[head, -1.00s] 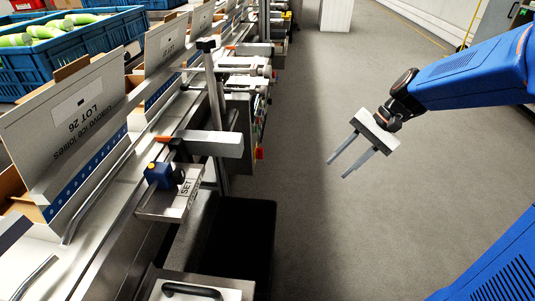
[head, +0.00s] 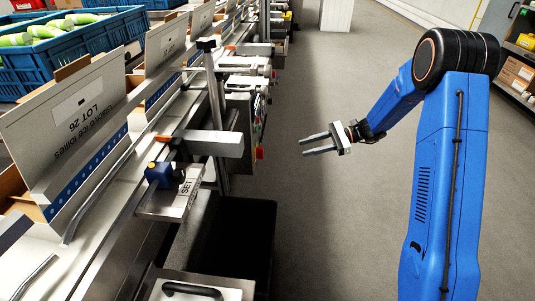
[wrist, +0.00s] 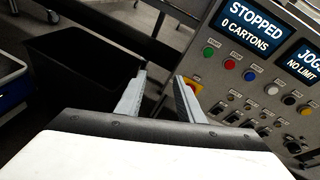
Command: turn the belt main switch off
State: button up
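My gripper (head: 303,146) is open and empty, its two fingers apart, over the aisle floor to the right of the belt line. In the wrist view my gripper (wrist: 160,76) points towards the left part of a grey control panel (wrist: 232,92). A red and yellow control (wrist: 194,86) sits at the panel's lower left, partly hidden by the right finger. It seems to show in the head view as a small red and yellow spot (head: 259,153). I cannot tell whether it is the belt main switch. The display (wrist: 243,27) reads STOPPED, 0 CARTONS.
Coloured push buttons (wrist: 229,64) and small black knobs (wrist: 233,117) crowd the panel. A black bin (wrist: 85,68) stands left of the panel. The aisle floor (head: 330,230) is clear.

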aim_at(260, 153)
jog(key=w+f+m+t+y, duration=0.3)
jog(key=w+f+m, duration=0.2)
jog(key=w+f, duration=0.65)
jog(key=s+a+f, duration=0.1)
jog(key=a, duration=1.5)
jog(key=shift+a, duration=0.4)
jog(key=shift+s+f, duration=0.1)
grip_shut()
